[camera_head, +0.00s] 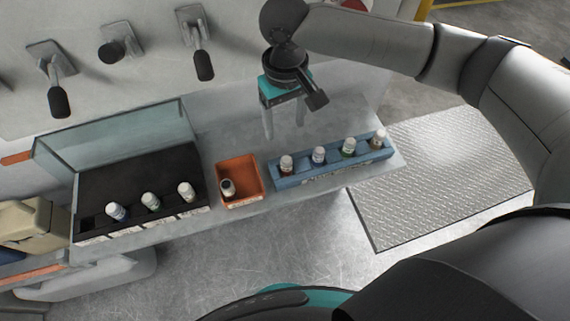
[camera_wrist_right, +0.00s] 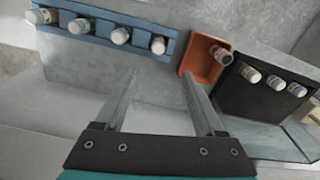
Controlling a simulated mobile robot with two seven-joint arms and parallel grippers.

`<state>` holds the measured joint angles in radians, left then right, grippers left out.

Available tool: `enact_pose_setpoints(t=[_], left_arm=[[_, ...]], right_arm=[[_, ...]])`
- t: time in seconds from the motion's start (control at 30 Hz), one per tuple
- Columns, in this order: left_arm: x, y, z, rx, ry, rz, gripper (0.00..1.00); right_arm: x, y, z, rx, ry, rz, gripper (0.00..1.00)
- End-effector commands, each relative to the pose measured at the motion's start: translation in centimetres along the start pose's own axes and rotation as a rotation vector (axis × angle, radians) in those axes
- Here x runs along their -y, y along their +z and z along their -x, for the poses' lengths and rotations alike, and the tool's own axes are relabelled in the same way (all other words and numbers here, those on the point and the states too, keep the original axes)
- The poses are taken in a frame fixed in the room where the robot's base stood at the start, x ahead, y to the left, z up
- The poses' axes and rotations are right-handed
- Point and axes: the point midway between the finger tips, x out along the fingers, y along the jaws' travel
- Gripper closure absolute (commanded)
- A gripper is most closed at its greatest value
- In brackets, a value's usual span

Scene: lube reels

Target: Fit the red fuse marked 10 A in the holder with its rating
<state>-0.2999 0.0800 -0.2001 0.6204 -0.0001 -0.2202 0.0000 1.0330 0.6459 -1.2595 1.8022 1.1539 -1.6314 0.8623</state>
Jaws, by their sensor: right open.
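A blue rack (camera_head: 325,170) on the bench holds several upright white-capped fuses. The one at its left end (camera_head: 287,164) has a dark reddish body; it also shows in the right wrist view (camera_wrist_right: 158,45). Ratings are too small to read. A black holder block (camera_head: 140,180) carries three white-capped fuses in its front row, with an empty-looking place (camera_head: 88,223) at the left end. My right gripper (camera_head: 284,130) is open and empty, pointing down above the bench behind the blue rack. Its fingers (camera_wrist_right: 160,75) hold nothing in the wrist view. My left gripper is out of view.
An orange tray (camera_head: 252,172) between block and rack holds one loose, dark-bodied fuse (camera_head: 228,188). A clear raised cover (camera_head: 115,135) stands behind the black block. Levers (camera_head: 203,62) project from the back panel. The bench behind the tray and rack is clear.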

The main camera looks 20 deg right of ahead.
Motion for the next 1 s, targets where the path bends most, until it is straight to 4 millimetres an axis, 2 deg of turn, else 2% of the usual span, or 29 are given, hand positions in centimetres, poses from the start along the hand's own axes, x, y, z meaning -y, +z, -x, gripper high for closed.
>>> enact_pose_setpoints(t=[0.13, 0.4, 0.5, 0.77, 1.0], left_arm=[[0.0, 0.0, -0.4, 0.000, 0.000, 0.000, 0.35], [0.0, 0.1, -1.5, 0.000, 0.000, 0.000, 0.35], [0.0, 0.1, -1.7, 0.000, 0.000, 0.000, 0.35], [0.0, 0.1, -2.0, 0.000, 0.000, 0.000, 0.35], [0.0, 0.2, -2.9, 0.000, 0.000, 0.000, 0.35]], right_arm=[[-0.2, 0.1, -1.5, 0.008, 0.006, -0.007, 0.29], [-0.3, 0.1, -7.3, 0.006, 0.006, -0.005, 0.29], [-0.2, 0.1, -8.8, 0.005, 0.005, -0.005, 0.29], [-0.2, 0.1, -10.6, 0.002, 0.005, -0.004, 0.29], [-0.4, 0.3, -14.2, 0.002, 0.005, -0.004, 0.29]])
